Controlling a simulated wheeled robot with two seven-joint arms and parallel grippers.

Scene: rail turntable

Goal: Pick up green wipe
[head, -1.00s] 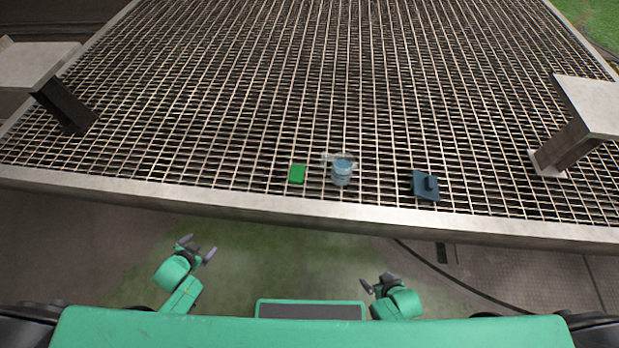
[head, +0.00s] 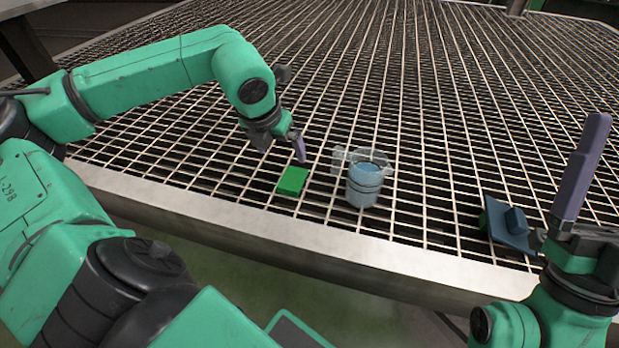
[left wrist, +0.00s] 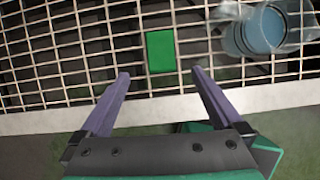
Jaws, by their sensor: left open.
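The green wipe (head: 293,181) is a small flat green block lying on the metal grating (head: 215,180), near its front edge. In the left wrist view the wipe (left wrist: 161,51) lies beyond the fingertips, between their lines and nearly upright in the picture. My left gripper (head: 283,150) is open and empty, just behind and above the wipe in the head view; it also shows in the left wrist view (left wrist: 160,75). My right gripper (head: 580,170) is at the right edge of the head view; one long finger shows clearly, and its opening cannot be judged.
A clear container with blue contents (head: 366,185) stands just right of the wipe and also shows in the left wrist view (left wrist: 262,30). A dark blue flat tool with a handle (head: 510,226) lies farther right, near my right gripper. The grating behind is clear.

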